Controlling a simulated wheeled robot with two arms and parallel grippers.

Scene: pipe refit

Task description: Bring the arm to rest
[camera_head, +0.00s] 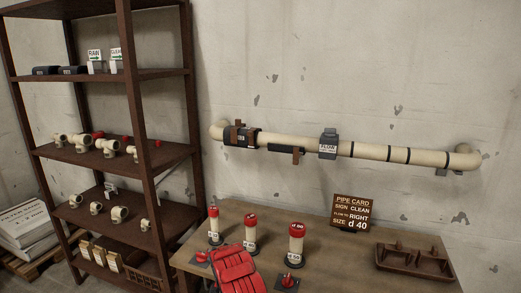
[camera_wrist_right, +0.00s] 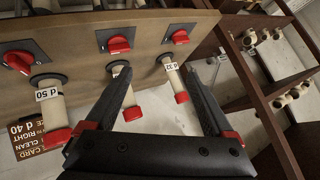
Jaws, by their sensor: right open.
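My right gripper (camera_wrist_right: 157,72) is open and empty in the right wrist view, its two dark fingers spread above the bench. Beyond the fingers stand capped pipe posts: the d 50 post (camera_wrist_right: 48,100), a middle post (camera_wrist_right: 120,82) partly hidden by a finger, and the d 32 post (camera_wrist_right: 174,80). In the head view a red and black part, which looks like my right arm, covers the bench's near edge in front of the posts. My left gripper is in neither view.
A cream pipe (camera_head: 375,152) with dark fittings and a FLOW block (camera_head: 328,145) runs along the wall. The pipe card (camera_head: 351,213) and a brown tray (camera_head: 414,262) sit on the bench (camera_head: 335,262). A shelf rack (camera_head: 165,155) with fittings stands left. Red knobs (camera_wrist_right: 120,45) are close to the posts.

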